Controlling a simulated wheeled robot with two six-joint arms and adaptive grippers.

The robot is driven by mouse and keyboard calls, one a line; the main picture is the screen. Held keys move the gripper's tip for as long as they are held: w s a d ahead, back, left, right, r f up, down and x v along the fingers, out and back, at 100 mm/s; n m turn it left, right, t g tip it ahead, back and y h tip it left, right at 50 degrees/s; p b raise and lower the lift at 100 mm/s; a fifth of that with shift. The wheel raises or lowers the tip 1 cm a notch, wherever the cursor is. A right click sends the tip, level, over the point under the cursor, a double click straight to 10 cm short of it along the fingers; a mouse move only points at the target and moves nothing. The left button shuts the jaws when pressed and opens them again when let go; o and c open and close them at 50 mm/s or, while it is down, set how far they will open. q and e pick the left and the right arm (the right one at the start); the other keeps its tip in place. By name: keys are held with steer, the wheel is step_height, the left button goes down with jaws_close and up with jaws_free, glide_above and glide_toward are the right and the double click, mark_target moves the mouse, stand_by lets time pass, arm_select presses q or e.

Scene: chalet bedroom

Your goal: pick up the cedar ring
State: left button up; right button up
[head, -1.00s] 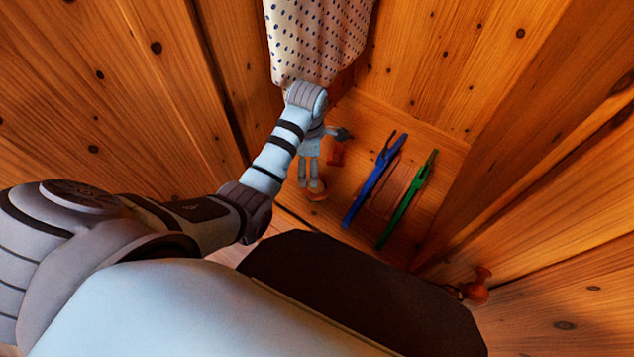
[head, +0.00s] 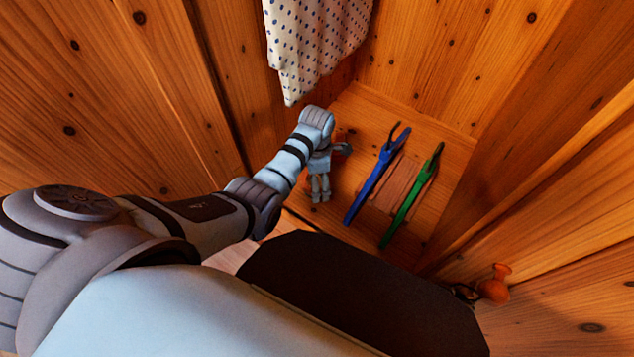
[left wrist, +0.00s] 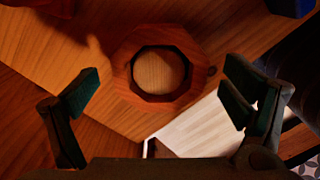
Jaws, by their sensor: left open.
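The cedar ring (left wrist: 124,74), a reddish-brown eight-sided wooden ring with a round hole, lies flat on the wooden surface near its edge in the left wrist view. My left gripper (head: 320,192) is open, its two fingers apart on either side of the ring in the left wrist view (left wrist: 160,78). Nothing is between the fingers as a grip, and I cannot tell the exact height above the ring. In the head view, the gripper and wrist hide the ring. My right gripper is not in view.
A blue forked tool (head: 374,178) and a green tool (head: 411,198) lie to the right, with a reddish wooden piece (head: 391,190) between them. Wooden walls enclose the surface (head: 350,112). A spotted cloth (head: 312,40) hangs behind. An orange object (head: 494,288) stands lower right.

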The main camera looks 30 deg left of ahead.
arm_select(q)
steer(key=shift+r, duration=0.1)
steer(key=shift+c, duration=0.5)
steer(key=c, duration=0.9)
steer(key=shift+c, duration=0.2)
step_height(320, 180, up, 20)
steer(key=p, duration=0.7)
steer(key=shift+p, duration=0.35)
